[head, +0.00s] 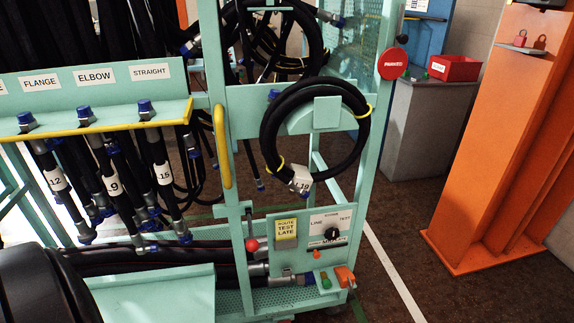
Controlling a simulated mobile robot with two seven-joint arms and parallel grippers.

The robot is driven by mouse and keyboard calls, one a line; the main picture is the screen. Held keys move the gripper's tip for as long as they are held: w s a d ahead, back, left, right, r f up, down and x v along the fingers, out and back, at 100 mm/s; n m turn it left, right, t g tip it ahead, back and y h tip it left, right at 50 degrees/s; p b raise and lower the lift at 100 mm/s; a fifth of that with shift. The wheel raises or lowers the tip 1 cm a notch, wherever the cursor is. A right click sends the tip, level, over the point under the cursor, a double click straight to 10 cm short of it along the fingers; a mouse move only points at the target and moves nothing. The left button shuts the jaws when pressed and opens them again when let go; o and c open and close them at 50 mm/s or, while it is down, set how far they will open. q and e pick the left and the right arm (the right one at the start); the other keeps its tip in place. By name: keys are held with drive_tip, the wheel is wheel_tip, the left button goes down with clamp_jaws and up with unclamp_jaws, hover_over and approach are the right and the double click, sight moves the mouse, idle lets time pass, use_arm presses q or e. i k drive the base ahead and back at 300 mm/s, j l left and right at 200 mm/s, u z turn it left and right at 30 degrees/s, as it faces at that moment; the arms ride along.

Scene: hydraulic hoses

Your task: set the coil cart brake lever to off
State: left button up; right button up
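The mint-green coil cart (219,130) fills the left and middle of the head view. A lever with a red ball knob (252,245) stands on its lower frame, left of the control panel. A red round disc (393,63), seemingly lettered PARKED, is on the cart's right post, with a black knob (401,30) above it. Low at the right are an orange pedal-like piece (345,277) and a green one (325,282). I cannot tell for certain which of these is the brake lever; no on or off marking is readable. Neither gripper is in view.
A coiled black hose (273,133) hangs above the control panel (306,242). A yellow handle (222,147) is on the cart post. Labelled hoses hang from the left rack (100,118). An orange column (508,150) and grey cabinet (425,128) stand right. Floor between is clear.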

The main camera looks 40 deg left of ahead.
sight(252, 245)
drive_tip(key=u, duration=1.55)
